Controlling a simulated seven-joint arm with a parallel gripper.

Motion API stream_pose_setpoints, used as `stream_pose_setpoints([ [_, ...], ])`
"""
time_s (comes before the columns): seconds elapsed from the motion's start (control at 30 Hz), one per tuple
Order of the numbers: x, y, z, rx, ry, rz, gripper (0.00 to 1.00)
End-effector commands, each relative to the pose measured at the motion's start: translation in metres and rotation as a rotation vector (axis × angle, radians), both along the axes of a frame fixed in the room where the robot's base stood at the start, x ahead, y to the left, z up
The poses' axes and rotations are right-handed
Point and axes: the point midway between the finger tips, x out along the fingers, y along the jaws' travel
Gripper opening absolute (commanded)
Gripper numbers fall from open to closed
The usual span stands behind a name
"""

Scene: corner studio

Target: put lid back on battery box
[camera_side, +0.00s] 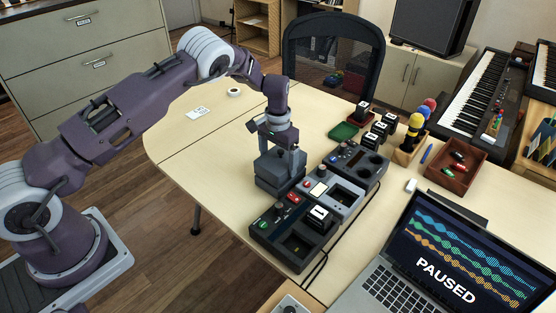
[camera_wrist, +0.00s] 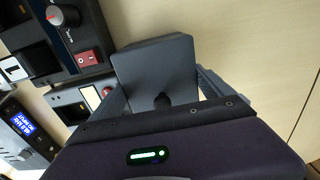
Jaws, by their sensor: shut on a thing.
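My gripper (camera_side: 281,150) is shut on a dark grey slab-like piece, which looks like the lid (camera_side: 277,172). It is low over the table, just left of a row of devices. In the wrist view the lid (camera_wrist: 155,62) is a plain dark grey panel between the fingers, with a small dark round part near its lower edge. I cannot tell whether it touches the table. Three box-like devices have open wells: a black one (camera_side: 262,227) in front, a grey one (camera_side: 345,211) in the middle and a dark one (camera_side: 345,151) behind. Which is the battery box is unclear.
A white-topped block (camera_side: 318,214) sits in the front device. Further back are several similar blocks (camera_side: 373,139), a green tray (camera_side: 343,131), a holder with colored balls (camera_side: 408,150) and a brown tray (camera_side: 468,180). A laptop (camera_side: 400,270) stands at front right. The table's left side is mostly clear.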

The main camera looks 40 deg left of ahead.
Motion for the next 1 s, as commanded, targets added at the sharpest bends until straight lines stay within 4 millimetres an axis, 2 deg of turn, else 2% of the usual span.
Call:
stream_pose_setpoints([
  [0.8,0.000,0.000,-0.012,0.001,-0.001,-0.001,0.47],
  [0.83,0.000,0.000,-0.012,0.001,-0.001,-0.001,0.94],
  [0.87,0.000,0.000,-0.012,0.001,-0.001,-0.001,1.00],
  [1.0,0.000,0.000,-0.012,0.001,0.000,-0.001,1.00],
])
